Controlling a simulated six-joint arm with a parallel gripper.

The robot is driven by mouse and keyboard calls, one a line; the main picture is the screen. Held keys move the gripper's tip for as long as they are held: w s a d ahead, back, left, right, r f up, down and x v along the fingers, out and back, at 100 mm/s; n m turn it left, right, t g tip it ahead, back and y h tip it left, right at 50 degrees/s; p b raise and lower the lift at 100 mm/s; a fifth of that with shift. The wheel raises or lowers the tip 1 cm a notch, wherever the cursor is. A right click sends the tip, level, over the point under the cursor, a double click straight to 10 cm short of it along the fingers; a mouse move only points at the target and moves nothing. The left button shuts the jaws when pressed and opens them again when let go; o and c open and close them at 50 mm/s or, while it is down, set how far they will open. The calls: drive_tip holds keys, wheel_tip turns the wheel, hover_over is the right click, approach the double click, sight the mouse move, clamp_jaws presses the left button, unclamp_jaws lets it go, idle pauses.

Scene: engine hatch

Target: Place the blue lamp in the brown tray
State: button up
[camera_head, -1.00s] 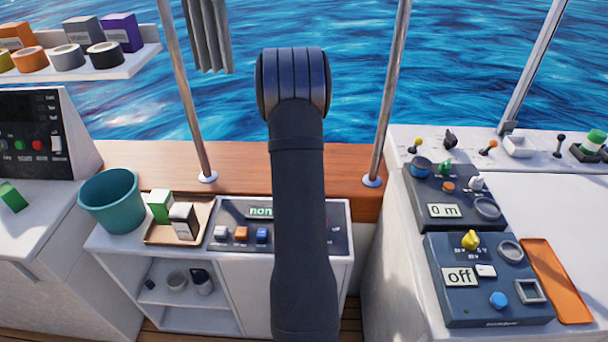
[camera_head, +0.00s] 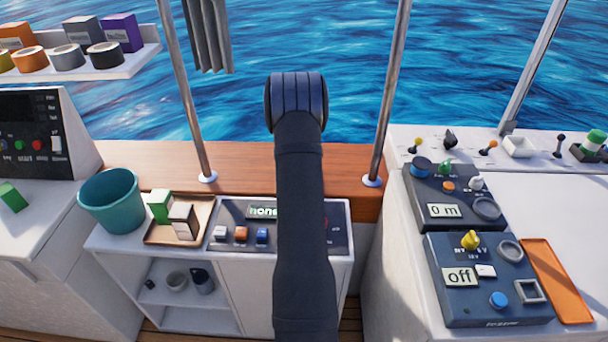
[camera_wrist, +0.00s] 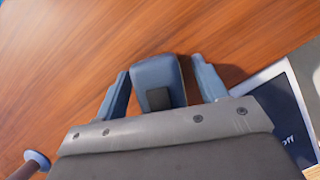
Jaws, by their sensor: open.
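In the wrist view, a blue block-like thing with a dark grey patch, which looks like the blue lamp (camera_wrist: 158,78), is on the brown wood between the two fingers of my gripper (camera_wrist: 162,88). The fingers are open, with a visible gap on the right; on the left I cannot tell whether they touch. In the head view my own arm hides the gripper and the lamp. The brown tray (camera_head: 157,236) is on the low white cabinet, left of my arm. It holds a green-and-white box (camera_head: 160,207) and a dark brown-and-white box (camera_head: 184,222).
A teal bucket (camera_head: 112,203) stands left of the tray. A button panel (camera_head: 230,240) reading "none" is right of it. Metal posts (camera_head: 188,100) rise from the wooden ledge (camera_head: 240,165) on both sides of my arm. Dark control boxes (camera_head: 450,290) and an orange tray (camera_head: 560,290) are at right.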

drive_tip(key=c, duration=1.3)
drive_tip(key=shift+o, duration=0.2)
